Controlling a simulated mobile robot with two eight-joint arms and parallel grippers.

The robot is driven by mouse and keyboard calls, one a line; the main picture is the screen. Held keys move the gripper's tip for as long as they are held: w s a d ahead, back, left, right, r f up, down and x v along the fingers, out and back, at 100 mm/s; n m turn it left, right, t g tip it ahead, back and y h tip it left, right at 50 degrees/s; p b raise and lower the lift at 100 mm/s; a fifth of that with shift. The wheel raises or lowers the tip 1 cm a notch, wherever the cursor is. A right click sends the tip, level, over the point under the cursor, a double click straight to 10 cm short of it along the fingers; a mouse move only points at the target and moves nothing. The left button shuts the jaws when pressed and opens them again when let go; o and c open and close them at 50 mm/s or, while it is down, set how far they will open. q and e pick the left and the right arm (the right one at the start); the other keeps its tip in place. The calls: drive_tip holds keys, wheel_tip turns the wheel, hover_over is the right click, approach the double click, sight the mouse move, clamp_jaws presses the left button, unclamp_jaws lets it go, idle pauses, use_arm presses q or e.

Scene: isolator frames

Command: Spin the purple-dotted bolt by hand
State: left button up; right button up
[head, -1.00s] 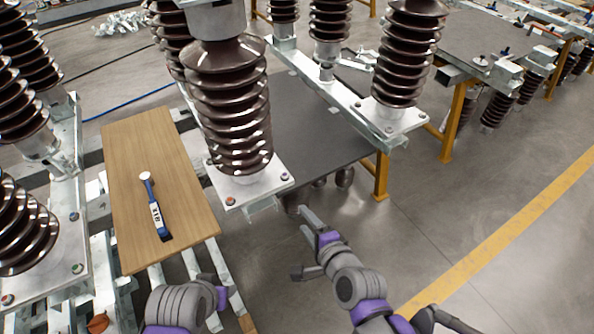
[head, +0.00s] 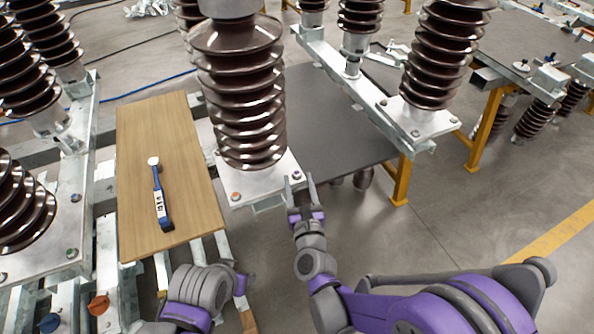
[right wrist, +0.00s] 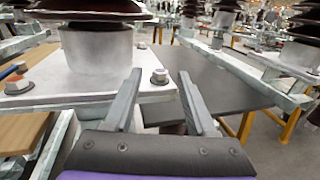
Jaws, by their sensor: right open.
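The purple-dotted bolt (head: 297,175) is at the front right corner of the metal base plate (head: 262,189) under the near brown insulator. In the right wrist view a bolt (right wrist: 160,77) stands at that plate corner, between and beyond the fingertips; its purple dot is not clear there. My right gripper (head: 299,179) is open and empty at this corner, with its fingers (right wrist: 159,75) apart on either side of the bolt in the picture. I cannot tell whether they touch it. My left gripper (head: 242,284) is low, in front of the wooden board, its jaws unclear.
An orange-dotted bolt (head: 236,196) is on the same plate, to the left. A wooden board (head: 185,125) with a blue-and-white wrench (head: 160,200) lies left of the plate. A dark table (head: 340,130) is behind right. Open floor lies to the right.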

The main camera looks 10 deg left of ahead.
sight(297, 176)
drive_tip(key=shift+x, duration=1.85)
clamp_jaws()
